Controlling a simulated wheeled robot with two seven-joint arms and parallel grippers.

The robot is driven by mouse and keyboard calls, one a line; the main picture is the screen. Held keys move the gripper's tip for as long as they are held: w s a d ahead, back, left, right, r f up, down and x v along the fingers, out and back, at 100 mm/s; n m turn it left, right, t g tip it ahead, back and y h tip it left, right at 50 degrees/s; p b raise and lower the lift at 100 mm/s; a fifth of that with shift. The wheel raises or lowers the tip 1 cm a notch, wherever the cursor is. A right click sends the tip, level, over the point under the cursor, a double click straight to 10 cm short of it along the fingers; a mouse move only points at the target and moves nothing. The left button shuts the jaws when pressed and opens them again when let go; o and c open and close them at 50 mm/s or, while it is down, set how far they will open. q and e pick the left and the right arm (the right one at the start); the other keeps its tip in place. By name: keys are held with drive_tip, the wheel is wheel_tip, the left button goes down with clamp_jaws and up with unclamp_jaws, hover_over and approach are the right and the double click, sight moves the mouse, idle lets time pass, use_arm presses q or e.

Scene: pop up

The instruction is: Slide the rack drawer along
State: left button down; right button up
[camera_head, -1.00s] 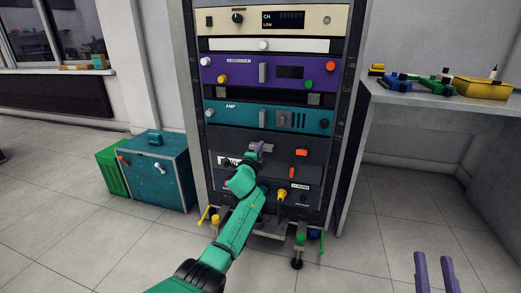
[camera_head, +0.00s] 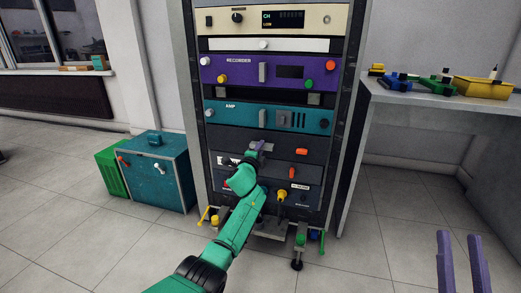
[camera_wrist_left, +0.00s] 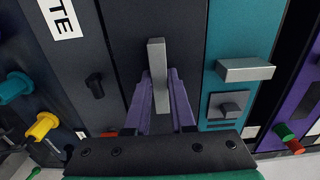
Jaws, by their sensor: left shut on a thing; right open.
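The rack drawer (camera_head: 301,139) is a dark grey front just below the teal AMP unit, with a grey upright bar handle (camera_wrist_left: 157,62). My left gripper (camera_head: 258,147) reaches the drawer front from the lower left. In the left wrist view its purple fingers (camera_wrist_left: 163,84) stand either side of the bar handle, shut on it. My green arm hides part of the lower rack front in the head view. My right gripper (camera_head: 461,245) is open and empty at the bottom right, well away from the rack.
The purple RECORDER unit (camera_head: 293,72) and teal AMP unit (camera_head: 300,119) sit above. Knobs, jacks and rack feet stick out below. A teal box (camera_head: 155,178) and green crate (camera_head: 112,172) stand left. A white bench (camera_head: 440,98) stands right. The floor in front is clear.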

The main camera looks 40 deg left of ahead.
use_arm(q)
drive_tip(key=shift+w+d+f+b, duration=0.1)
drive_tip(key=shift+w+b, duration=0.35)
drive_tip(key=shift+b, duration=0.05)
drive_tip(key=c, duration=0.7)
unclamp_jaws()
drive_tip(key=shift+w, duration=0.1)
